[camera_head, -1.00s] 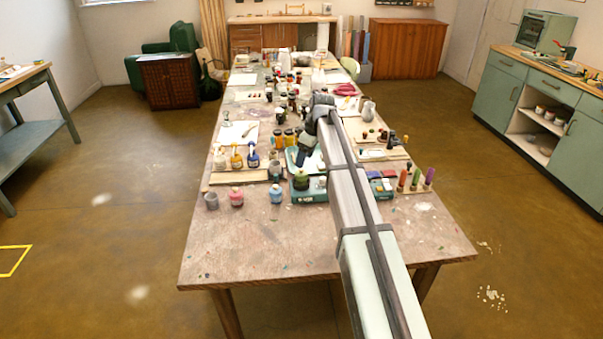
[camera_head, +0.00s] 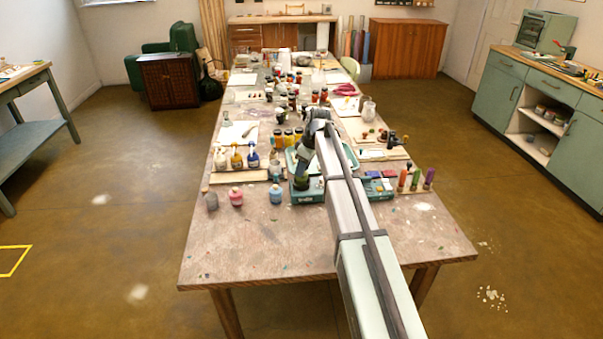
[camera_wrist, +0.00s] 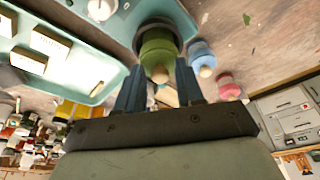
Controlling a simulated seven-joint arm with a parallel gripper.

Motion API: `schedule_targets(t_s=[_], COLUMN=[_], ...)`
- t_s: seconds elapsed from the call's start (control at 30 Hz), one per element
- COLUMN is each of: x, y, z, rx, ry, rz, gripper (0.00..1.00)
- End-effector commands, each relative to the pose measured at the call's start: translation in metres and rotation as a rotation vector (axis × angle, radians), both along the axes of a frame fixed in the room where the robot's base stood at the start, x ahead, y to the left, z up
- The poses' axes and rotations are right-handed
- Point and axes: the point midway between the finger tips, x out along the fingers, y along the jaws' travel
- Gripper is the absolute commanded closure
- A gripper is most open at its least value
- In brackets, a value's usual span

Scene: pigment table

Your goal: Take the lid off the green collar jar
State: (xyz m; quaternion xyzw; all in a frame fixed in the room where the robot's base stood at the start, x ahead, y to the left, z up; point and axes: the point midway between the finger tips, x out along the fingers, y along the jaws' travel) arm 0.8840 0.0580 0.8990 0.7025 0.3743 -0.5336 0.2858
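My gripper (camera_wrist: 159,68) is open. Its two blue-grey fingers are on either side of the jar's top, with gaps visible on both sides, and the knob shows between them. In the head view my gripper (camera_head: 301,180) is lowered over the left part of the teal tray (camera_head: 310,197) and mostly hides the jar.
A blue jar (camera_head: 276,194), a pink jar (camera_head: 236,197) and a grey jar (camera_head: 210,201) stand left of the tray. Bottles on a board (camera_head: 240,177) stand behind them. Coloured tubes in a rack (camera_head: 416,187) are at right. The table front is clear.

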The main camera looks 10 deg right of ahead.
Motion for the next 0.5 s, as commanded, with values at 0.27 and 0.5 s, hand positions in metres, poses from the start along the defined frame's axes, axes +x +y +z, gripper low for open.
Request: schedule_targets(t_s=[0.27,0.5], x=[-0.0001,-0.0004], y=[0.0002,0.0004], z=[-0.0004,-0.0015], rx=[0.001,0.000], ry=[0.001,0.002], rz=[0.000,0.001], gripper=[0.94,1.00])
